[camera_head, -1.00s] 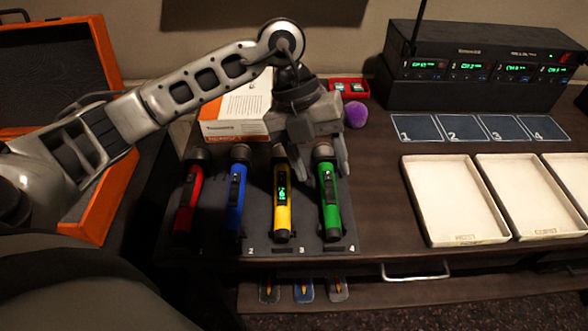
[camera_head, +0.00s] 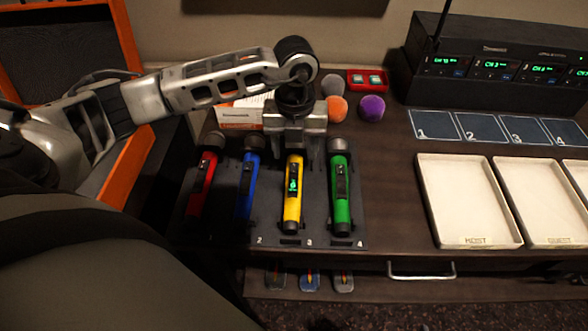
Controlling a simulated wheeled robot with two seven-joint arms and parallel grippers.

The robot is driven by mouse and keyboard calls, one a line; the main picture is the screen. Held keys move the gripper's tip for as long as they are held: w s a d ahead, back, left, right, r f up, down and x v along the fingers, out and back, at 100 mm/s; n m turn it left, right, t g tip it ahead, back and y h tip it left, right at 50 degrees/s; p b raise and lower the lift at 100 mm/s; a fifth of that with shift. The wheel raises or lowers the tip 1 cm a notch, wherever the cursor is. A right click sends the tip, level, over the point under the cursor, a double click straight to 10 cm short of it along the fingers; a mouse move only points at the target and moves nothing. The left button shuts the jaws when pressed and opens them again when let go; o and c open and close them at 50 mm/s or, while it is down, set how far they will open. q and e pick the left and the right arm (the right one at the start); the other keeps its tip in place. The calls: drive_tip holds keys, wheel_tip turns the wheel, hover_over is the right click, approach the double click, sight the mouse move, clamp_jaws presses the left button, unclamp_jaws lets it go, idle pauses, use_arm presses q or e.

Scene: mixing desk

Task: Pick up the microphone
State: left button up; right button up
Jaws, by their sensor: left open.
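Several handheld microphones lie side by side in a dark holder (camera_head: 354,220): red (camera_head: 201,190), blue (camera_head: 247,192), yellow (camera_head: 293,200) and green (camera_head: 341,195). The yellow one has a lit green display. My left gripper (camera_head: 293,155) points down over the head end of the yellow microphone, fingers apart. It hides that microphone's head; I cannot tell whether the fingers touch it. The green microphone lies just right of the gripper, the blue one just left. My right gripper is not in view.
Behind the gripper are a white and orange box (camera_head: 238,114), an orange ball (camera_head: 337,108), a purple ball (camera_head: 371,108) and a red case (camera_head: 368,81). Right are numbered pads (camera_head: 433,125), cream trays (camera_head: 468,200) and a black receiver (camera_head: 490,62). An orange case (camera_head: 125,165) stands left.

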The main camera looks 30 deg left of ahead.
sight(295, 163)
use_arm(q)
drive_tip(key=f, duration=0.5)
drive_tip(key=shift+s+d+p, duration=0.1)
drive_tip(key=shift+s+p, duration=0.15)
drive_tip(key=shift+p, duration=0.15)
drive_tip(key=shift+r, duration=0.1)
clamp_jaws()
drive_tip(key=shift+r, duration=0.2)
